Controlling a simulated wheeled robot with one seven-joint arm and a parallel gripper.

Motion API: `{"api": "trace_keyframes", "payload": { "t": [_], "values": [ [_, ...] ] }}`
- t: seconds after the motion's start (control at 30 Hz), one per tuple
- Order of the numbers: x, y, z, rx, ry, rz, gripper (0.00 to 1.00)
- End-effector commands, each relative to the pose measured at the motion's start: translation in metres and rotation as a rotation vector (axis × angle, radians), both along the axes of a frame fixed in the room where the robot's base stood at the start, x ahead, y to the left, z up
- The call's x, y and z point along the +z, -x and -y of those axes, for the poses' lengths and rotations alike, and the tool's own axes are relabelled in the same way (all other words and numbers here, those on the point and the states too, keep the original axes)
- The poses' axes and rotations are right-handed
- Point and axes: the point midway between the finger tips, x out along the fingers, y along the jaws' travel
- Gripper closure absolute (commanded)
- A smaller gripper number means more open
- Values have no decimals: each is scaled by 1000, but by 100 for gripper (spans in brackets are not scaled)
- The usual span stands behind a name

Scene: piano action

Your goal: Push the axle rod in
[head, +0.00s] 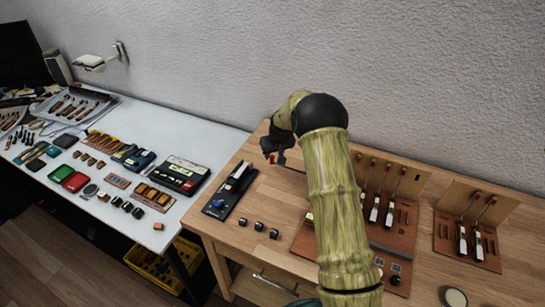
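My gripper (273,158) is small and dark at the far end of my arm, over the wooden table near the wall. A small red piece shows at its fingertips; I cannot tell whether the fingers close on it. A thin dark line, possibly the axle rod (294,169), runs from beside the gripper rightward until my arm hides it. Right of my arm stands a brown piano action stand (412,185) with a back panel, several slanted red-tipped rods and white-and-black pieces. My arm hides its left part.
A similar smaller stand (456,205) is at the right. A long dark holder (220,205) and several small dark blocks (259,226) lie left of my arm. A white table (150,120) full of parts and tools adjoins at the left. The wall (260,50) bounds the back.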

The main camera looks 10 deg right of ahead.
Motion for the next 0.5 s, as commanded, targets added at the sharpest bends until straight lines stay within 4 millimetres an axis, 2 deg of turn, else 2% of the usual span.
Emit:
{"api": "trace_keyframes", "payload": {
  "t": [0.23, 0.5],
  "values": [
    [-31, -13, -3, 1, 0, -1, 63],
    [-42, -17, -3, 1, 0, 1, 63]
  ]
}}
